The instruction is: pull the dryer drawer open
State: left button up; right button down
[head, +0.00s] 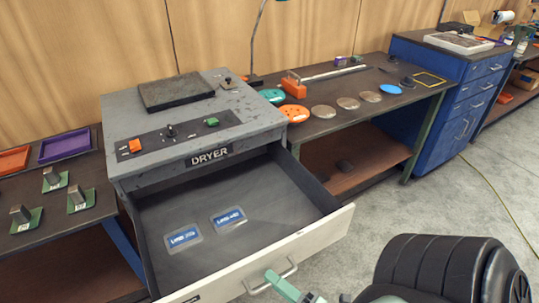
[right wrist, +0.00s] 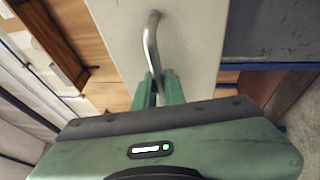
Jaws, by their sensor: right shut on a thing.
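The dryer (head: 165,130) is a grey cabinet with a "DRYER" label on its front. Its drawer (head: 240,205) stands out from the cabinet, and its dark inside shows two blue-labelled packets (head: 228,217) lying flat. The drawer's pale front panel carries a bar handle (head: 270,277), which also shows in the right wrist view (right wrist: 151,45). My right gripper (head: 275,280) is shut on the handle, its green fingers (right wrist: 158,88) on either side of the bar at its lower part. My left gripper is not in view.
Left of the dryer, a bench holds an orange tray (head: 13,160), a purple tray (head: 65,145) and several green-based blocks. Right of it, a bench (head: 400,95) holds coloured discs. A blue cabinet (head: 440,90) stands beyond.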

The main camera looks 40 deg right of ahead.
jog(key=shift+s+a, duration=0.1)
jog(key=shift+s, duration=0.05)
jog(key=c, duration=1.5)
grip_release()
jog(key=shift+s, duration=0.1)
jog(key=b+v, duration=0.2)
jog(key=v, duration=0.5)
jog(key=shift+s, duration=0.3)
jog(key=shift+f, duration=0.15)
